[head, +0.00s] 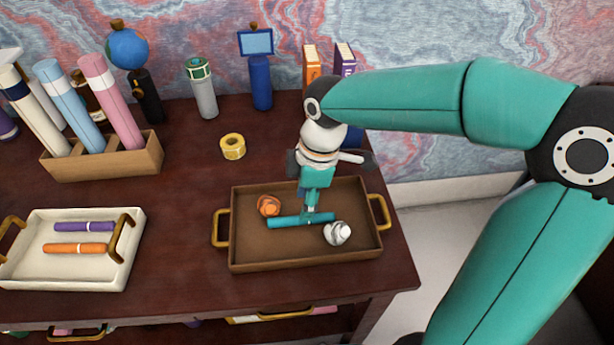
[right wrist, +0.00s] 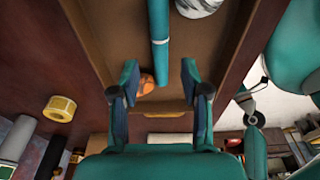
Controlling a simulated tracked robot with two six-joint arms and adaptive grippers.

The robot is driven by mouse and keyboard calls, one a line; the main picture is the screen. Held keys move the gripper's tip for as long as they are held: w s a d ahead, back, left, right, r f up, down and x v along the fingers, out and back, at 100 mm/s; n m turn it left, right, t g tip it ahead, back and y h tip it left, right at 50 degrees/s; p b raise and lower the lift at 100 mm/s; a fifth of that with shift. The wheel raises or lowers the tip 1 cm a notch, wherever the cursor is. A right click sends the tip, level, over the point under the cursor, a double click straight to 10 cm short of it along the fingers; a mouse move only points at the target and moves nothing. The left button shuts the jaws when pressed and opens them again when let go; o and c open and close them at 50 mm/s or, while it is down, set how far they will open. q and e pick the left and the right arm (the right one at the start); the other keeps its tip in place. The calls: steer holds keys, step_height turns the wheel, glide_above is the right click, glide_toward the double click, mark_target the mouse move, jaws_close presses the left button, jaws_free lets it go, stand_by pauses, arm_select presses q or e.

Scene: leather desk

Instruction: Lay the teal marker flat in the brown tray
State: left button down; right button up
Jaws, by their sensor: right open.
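The teal marker (head: 290,222) lies lengthwise across the floor of the brown tray (head: 285,265), between an orange crumpled ball (head: 268,205) and a grey-white crumpled ball (head: 337,233). My right gripper (head: 311,210) points down over the tray at the marker's right half. In the right wrist view its fingers (right wrist: 159,75) are spread apart. The marker (right wrist: 159,35) shows in the gap between them, touching neither finger as far as I can see. The orange ball (right wrist: 146,84) is also there, close to the left finger. My left gripper is out of view.
A cream tray (head: 75,276) with a purple marker (head: 84,227) and an orange marker (head: 75,248) stands at left. A yellow tape roll (head: 232,146) sits behind the brown tray. A wooden holder (head: 105,162) with tubes stands back left. The desk's right edge is close to the brown tray.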

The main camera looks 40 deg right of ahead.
step_height(320, 180, up, 7)
steer(key=shift+s+d+p, duration=0.3)
steer(key=shift+d+p, duration=0.1)
steer(key=shift+d, duration=0.05)
steer(key=shift+f, duration=0.1)
